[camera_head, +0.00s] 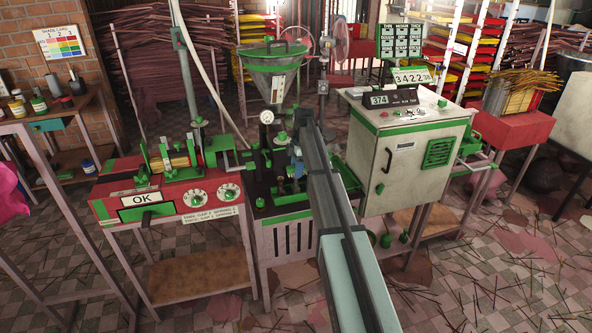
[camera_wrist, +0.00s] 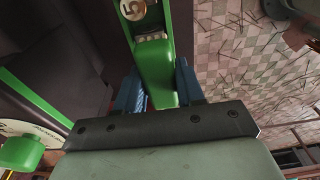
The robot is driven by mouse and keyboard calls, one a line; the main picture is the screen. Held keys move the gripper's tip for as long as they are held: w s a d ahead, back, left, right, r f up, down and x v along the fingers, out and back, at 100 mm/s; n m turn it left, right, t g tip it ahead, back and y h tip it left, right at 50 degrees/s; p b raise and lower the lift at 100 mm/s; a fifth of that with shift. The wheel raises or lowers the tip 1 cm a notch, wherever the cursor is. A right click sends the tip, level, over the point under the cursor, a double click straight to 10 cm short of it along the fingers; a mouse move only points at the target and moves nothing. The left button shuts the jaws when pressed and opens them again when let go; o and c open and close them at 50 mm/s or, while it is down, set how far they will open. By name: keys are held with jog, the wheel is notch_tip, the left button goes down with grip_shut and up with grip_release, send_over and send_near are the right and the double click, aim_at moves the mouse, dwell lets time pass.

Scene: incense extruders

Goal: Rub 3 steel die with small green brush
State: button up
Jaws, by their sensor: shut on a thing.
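In the wrist view, my gripper (camera_wrist: 158,98) has its two blue fingers on either side of a green piece (camera_wrist: 156,68) and is shut on it. Beyond that piece is a pale, ridged part, then a round tag marked 5 (camera_wrist: 133,9) on a green strip. I cannot tell whether the green piece is the small green brush or a fixed part. In the head view, my gripper (camera_head: 296,166) is low among the parts of the middle green-and-black machine (camera_head: 287,213), mostly hidden by my arm. I cannot make out the steel die 3 in either view.
A hopper (camera_head: 277,82) and a pressure gauge (camera_head: 266,117) rise above the middle machine. A red bench with an OK display (camera_head: 142,198) stands left, a white cabinet (camera_head: 405,160) right. A colour chart numbered 1 to 3 (camera_head: 60,42) hangs on the brick wall. Sticks litter the floor.

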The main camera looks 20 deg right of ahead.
jog(key=shift+r, duration=3.3)
